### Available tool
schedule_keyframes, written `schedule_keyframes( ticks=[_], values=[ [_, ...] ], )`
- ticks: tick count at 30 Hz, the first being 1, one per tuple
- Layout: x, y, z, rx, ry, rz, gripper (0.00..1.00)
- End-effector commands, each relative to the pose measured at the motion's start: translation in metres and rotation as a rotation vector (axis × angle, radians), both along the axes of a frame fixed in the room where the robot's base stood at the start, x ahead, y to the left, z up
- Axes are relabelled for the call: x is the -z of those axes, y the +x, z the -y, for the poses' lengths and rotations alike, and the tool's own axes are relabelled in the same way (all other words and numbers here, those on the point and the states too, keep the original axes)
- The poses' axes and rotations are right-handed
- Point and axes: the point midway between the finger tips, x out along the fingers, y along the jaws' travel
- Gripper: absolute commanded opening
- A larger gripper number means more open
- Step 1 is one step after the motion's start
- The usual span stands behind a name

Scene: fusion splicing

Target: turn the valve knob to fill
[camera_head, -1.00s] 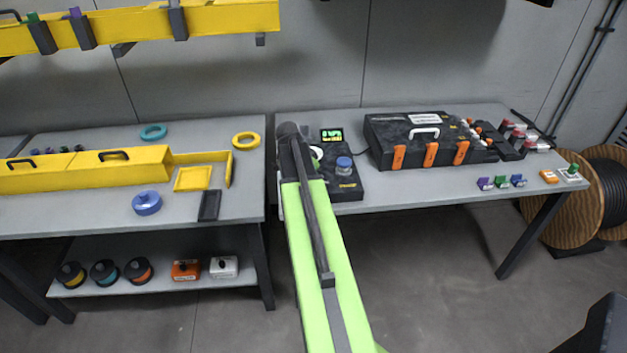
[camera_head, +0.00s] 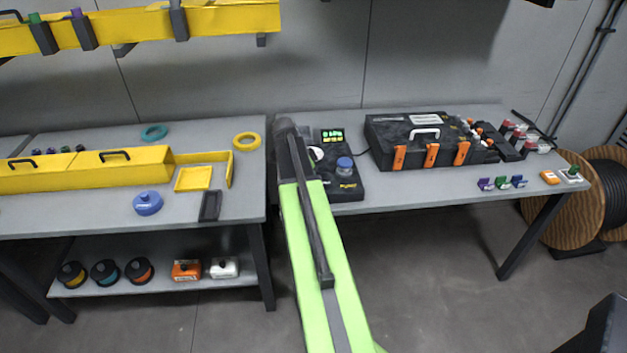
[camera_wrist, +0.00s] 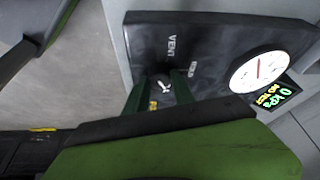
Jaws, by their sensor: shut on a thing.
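The valve knob (camera_wrist: 160,85) is a small dark knob with a white mark, on a black panel (camera_wrist: 150,35) in the wrist view. The panel has VENT and HOLD lettering, and a yellow mark is partly hidden beside a finger. My gripper (camera_wrist: 158,92) has its two green fingers on either side of the knob, shut on it. Which label the white mark points to is not clear. A white round gauge (camera_wrist: 259,71) with a red needle and a green-lettered display (camera_wrist: 276,95) reading 0 kPa are on the same unit. In the head view my arm hides the knob.
On the unit in the head view, a blue-capped jar (camera_head: 344,167) stands right of my arm. A black case with orange latches (camera_head: 420,140) lies further right. A yellow tray (camera_head: 193,179) and a blue round container (camera_head: 147,203) are on the left bench.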

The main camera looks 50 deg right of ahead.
Motion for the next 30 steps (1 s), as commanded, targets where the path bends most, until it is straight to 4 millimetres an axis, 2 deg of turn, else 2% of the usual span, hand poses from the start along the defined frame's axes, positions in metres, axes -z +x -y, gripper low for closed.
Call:
schedule_keyframes(
  ticks=[3,4,8,16,19,23,30],
  values=[
    [0.0,0.002,-0.002,-0.002,0.003,0.004,0.0],
    [0.0,0.002,-0.001,-0.002,0.003,0.004,0.34],
    [0.0,0.001,-0.001,-0.002,0.002,0.003,0.51],
    [0.0,0.001,0.0,-0.002,0.0,0.002,0.51],
    [-0.008,0.001,-0.002,-0.001,0.001,0.001,0.51],
    [-0.033,0.004,-0.009,-0.002,0.001,0.001,0.51],
    [-0.09,0.015,-0.029,-0.003,0.0,0.001,0.51]
  ],
)
